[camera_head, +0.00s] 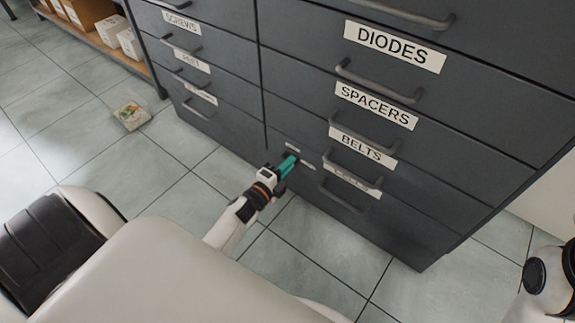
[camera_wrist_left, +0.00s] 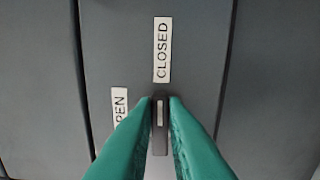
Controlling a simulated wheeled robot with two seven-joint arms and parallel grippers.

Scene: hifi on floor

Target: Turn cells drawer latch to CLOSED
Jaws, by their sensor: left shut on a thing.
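The cells drawer (camera_head: 400,222) is the bottom drawer of the dark grey cabinet; its label (camera_head: 352,178) is mostly hidden by a handle. It looks shut flush. My left gripper (camera_head: 291,161) has teal fingers at the left end of this drawer front. In the left wrist view, the fingers (camera_wrist_left: 160,104) are shut on the dark latch lever (camera_wrist_left: 160,140), which has a pale stripe. The lever lies in line below the CLOSED label (camera_wrist_left: 162,50). The OPEN label (camera_wrist_left: 120,105) is left of it, partly hidden by a finger. My right gripper is out of view.
Drawers labelled DIODES, SPACERS (camera_head: 376,105) and BELTS stand above, with bar handles jutting out. More drawers (camera_head: 205,60) are to the left. A small packet (camera_head: 132,115) lies on the tiled floor. A shelf (camera_head: 95,35) with boxes stands at the upper left. Floor before the cabinet is clear.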

